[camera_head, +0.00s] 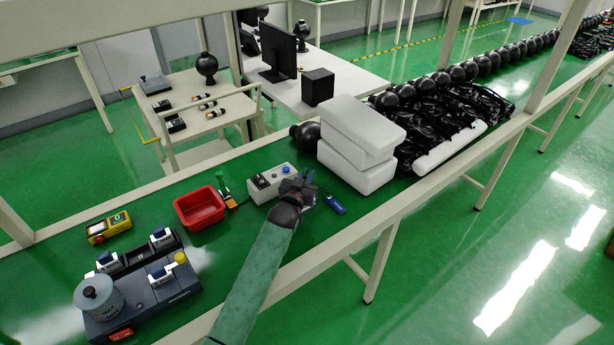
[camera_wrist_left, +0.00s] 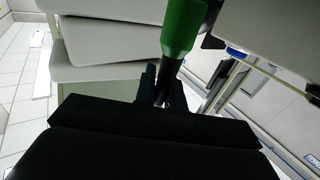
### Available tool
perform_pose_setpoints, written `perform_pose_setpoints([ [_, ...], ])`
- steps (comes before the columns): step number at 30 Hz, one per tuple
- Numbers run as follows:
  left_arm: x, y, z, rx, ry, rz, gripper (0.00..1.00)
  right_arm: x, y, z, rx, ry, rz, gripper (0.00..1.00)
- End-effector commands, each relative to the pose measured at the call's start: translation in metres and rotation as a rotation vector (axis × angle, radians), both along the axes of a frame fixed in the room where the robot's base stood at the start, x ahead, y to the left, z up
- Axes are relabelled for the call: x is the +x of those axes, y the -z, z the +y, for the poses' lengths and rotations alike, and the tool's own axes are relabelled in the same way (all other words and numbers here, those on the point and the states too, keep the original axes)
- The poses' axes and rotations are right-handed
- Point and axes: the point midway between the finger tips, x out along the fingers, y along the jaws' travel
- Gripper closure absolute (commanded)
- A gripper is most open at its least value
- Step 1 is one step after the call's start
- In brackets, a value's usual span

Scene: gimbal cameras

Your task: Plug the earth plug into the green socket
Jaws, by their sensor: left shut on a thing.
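My left gripper (camera_head: 304,183) is over the bench, at the right end of a light grey box with a blue button (camera_head: 272,182). In the left wrist view my left gripper (camera_wrist_left: 164,88) is shut on the earth plug (camera_wrist_left: 183,28), which has a green body and a dark narrower part between the fingers. The plug's far end is cut off by the top of that view. In the head view the gripper mostly hides the plug. I cannot make out the green socket or whether the plug touches anything. My right gripper is out of view.
White foam blocks (camera_head: 360,140) are stacked just right of the gripper. A blue-handled tool (camera_head: 335,204) lies near the front edge. A red bin (camera_head: 200,208), a yellow meter (camera_head: 109,227) and a dark fixture (camera_head: 145,292) stand to the left.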

Motion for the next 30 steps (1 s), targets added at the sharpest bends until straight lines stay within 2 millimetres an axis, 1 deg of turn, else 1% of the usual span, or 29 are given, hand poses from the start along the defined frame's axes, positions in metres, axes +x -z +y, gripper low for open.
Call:
perform_pose_setpoints([
  [9, 0.0000, -0.0007, 0.0000, 0.000, 0.000, 0.000, 1.00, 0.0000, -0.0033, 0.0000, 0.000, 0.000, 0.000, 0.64],
  [19, 0.0000, 0.0003, 0.0001, 0.000, 0.000, 0.000, 1.00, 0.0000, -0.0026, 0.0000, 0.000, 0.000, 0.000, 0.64],
  [30, 0.0000, 0.0070, 0.0000, 0.000, 0.000, 0.000, 1.00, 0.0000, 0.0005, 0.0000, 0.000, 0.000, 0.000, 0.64],
])
